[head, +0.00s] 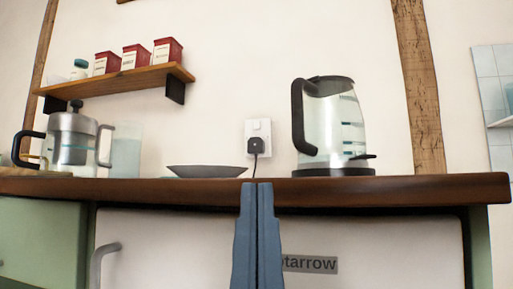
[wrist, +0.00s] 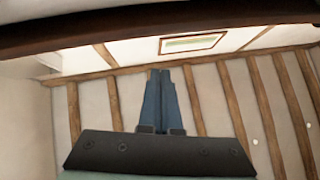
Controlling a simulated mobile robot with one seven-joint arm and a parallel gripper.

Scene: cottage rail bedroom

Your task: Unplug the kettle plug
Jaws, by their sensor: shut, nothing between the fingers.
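The black kettle plug (head: 258,146) sits in the white wall socket (head: 258,128) above the counter in the head view, with its dark cord hanging down behind the counter top. The glass kettle (head: 330,125) with a black handle stands on its black base to the right of the socket. My gripper (head: 257,186) is shut and empty, its blue fingers pointing up. In the picture its tips reach the counter's front edge, below the plug and apart from it. In the wrist view my gripper (wrist: 161,72) is also shut; neither plug nor kettle shows there.
The wooden counter (head: 420,186) spans the head view above a white appliance (head: 170,245) with a handle. A dark plate (head: 207,171) lies left of the socket. A French press (head: 72,140) stands farther left, below a shelf (head: 120,79) with red tins.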

